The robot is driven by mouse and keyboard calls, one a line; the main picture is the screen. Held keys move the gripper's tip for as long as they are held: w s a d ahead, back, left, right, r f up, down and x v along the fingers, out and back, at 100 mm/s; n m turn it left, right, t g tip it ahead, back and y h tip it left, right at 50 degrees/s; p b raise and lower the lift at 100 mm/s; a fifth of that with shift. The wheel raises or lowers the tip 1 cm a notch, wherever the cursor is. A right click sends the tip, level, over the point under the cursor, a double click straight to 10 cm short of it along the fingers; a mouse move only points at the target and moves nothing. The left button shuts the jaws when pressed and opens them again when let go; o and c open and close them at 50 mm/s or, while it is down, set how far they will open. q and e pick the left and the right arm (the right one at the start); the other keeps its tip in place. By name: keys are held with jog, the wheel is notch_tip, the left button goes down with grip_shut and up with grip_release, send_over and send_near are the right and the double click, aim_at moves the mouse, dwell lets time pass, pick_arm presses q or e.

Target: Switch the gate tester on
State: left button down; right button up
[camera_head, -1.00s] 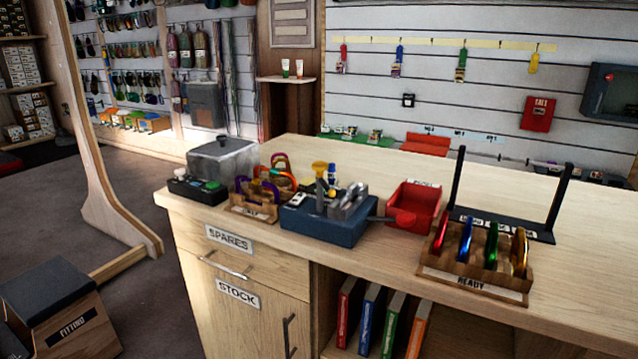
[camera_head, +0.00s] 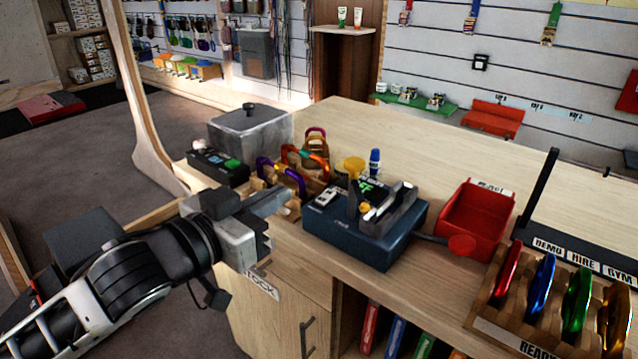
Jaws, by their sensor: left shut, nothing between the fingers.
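A dark blue box (camera_head: 365,230) on the wooden counter looks like the gate tester. My right gripper is out of view.
A grey lidded tank (camera_head: 251,133) stands behind the black box. A wooden rack of coloured carabiners (camera_head: 285,176) sits between black and blue boxes. A red bin (camera_head: 474,222) and a READY rack (camera_head: 500,325) stand to the right.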

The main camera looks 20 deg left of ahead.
pick_arm(q)
jog(key=p, duration=0.1)
send_over(321, 200)
jog(key=shift+s+a+r, duration=0.1)
jog(key=shift+s+a, duration=0.1)
jog(key=shift+s, duration=0.2)
jog(key=f, duration=0.3)
jog(key=shift+w+d, duration=0.1)
jog(key=shift+w, duration=0.2)
jog(key=shift+w+f, duration=0.1)
jog(key=shift+f, duration=0.5)
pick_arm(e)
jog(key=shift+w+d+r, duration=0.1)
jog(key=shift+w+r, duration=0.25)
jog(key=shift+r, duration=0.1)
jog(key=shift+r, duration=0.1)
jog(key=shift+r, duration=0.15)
